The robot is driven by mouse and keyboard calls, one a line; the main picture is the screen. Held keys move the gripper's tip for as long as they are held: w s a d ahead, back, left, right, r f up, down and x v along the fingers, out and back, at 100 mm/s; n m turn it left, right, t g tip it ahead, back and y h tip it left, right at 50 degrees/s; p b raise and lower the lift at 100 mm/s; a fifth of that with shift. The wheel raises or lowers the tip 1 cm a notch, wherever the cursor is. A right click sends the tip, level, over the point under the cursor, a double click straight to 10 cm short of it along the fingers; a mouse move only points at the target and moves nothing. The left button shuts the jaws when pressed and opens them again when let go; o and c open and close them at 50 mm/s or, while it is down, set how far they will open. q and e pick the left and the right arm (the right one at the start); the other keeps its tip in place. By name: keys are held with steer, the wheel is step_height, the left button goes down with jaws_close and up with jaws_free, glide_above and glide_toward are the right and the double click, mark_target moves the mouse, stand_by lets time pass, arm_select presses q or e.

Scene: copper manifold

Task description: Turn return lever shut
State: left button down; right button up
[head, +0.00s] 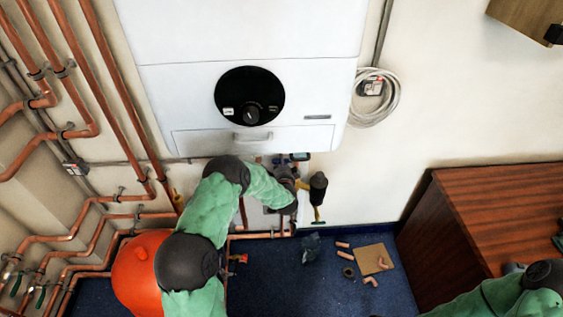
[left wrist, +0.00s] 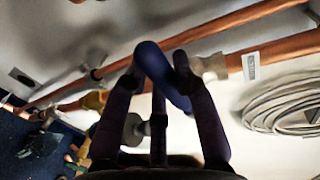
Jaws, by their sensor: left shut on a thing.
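A blue lever (left wrist: 165,78) sits on a copper pipe, seen close up in the left wrist view. I take it to be the return lever; the tag on the pipe is too small to read. My left gripper (left wrist: 158,66) has its dark fingers on both sides of the lever and is shut on it. In the head view my left gripper (head: 287,180) is below the boiler, and my arm and hand hide most of the pipework there. A small blue part (head: 300,157) shows just above it. My right gripper is out of view; only part of the right arm shows at the lower right.
The white boiler (head: 180,95) hangs above. Copper pipes (head: 125,95) run down the left wall. An orange rounded object (head: 138,275) stands on the blue floor. Loose copper fittings (head: 370,281) lie near a tan board (head: 373,257). A wooden cabinet (head: 470,230) stands at right.

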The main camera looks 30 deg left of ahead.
arm_select(q)
steer(key=shift+w+r, duration=0.1)
steer(key=shift+r, duration=0.2)
steer(key=c, duration=1)
jaws_free()
steer(key=v, duration=1.2)
steer(key=shift+d+f, duration=0.1)
steer(key=shift+f, duration=0.1)
steer(key=shift+f, duration=0.1)
